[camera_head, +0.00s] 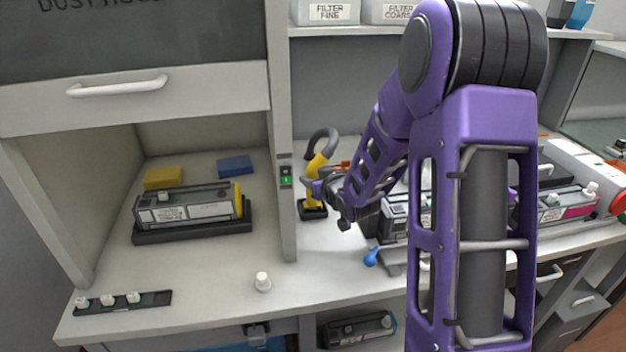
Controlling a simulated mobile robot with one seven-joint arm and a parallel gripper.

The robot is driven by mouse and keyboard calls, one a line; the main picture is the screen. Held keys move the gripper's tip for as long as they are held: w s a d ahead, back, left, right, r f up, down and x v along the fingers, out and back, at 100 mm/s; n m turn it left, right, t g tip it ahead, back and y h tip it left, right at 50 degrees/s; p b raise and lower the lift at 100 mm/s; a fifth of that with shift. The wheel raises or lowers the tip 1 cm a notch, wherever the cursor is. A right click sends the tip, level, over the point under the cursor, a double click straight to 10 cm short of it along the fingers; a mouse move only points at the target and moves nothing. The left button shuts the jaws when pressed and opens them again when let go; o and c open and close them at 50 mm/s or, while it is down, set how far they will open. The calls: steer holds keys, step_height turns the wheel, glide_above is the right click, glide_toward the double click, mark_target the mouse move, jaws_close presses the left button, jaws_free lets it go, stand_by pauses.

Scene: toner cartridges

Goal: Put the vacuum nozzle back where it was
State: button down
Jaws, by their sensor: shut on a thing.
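The vacuum nozzle (318,168) is yellow with a grey curved hose at its top. It stands roughly upright, its lower end at a small black holder (313,212) on the bench, just right of the hood's side post. My gripper (312,188) is at the middle of the nozzle and shut on it. The fingers are small in this view and partly hidden by the wrist. I cannot tell whether the nozzle's lower end is fully seated in the holder.
A toner cartridge (186,208) lies on a black tray inside the hood. A white cap (262,282) stands on the front bench. My arm hides part of more cartridges at right, including a magenta one (566,207).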

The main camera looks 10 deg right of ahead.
steer(key=shift+f, duration=0.1)
steer(key=c, duration=0.5)
jaws_free()
steer(key=shift+r, duration=0.2)
steer(key=p+v, duration=0.1)
steer(key=v, duration=1.1)
